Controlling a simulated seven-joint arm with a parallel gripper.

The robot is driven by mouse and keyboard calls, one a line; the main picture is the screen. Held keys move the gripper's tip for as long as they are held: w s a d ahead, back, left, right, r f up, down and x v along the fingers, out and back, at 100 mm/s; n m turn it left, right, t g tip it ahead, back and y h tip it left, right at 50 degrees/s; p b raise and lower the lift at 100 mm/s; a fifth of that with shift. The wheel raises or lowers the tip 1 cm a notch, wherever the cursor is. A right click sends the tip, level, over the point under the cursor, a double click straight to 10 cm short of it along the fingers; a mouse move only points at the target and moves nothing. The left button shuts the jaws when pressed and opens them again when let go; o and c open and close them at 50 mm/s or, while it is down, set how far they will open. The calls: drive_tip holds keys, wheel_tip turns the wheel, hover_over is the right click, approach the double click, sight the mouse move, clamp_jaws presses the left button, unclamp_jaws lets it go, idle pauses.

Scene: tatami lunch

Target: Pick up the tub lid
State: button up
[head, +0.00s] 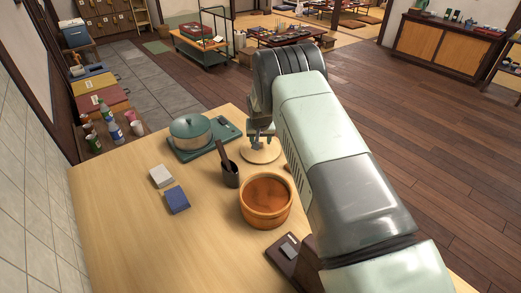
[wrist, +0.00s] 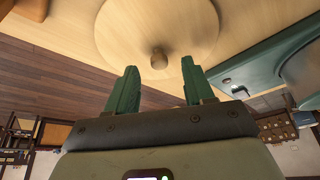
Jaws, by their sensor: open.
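The tub lid (head: 262,151) is a round, pale wooden disc lying on the table beyond the wooden tub. In the wrist view the lid (wrist: 120,35) fills the upper middle, with a small round knob (wrist: 158,59) at its centre. My gripper (head: 262,138) is over the lid, pointing down. In the wrist view its two green fingers (wrist: 158,75) are spread apart, with the knob showing in the gap between them. Nothing is held. I cannot tell exactly how high the fingertips are above the lid.
The wooden tub (head: 265,201) stands open nearer me. A green pot (head: 189,131) sits on a portable stove (head: 222,130) left of the lid.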

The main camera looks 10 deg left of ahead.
drive_tip(key=shift+x, duration=1.15)
clamp_jaws()
drive_tip(key=shift+r, duration=0.1)
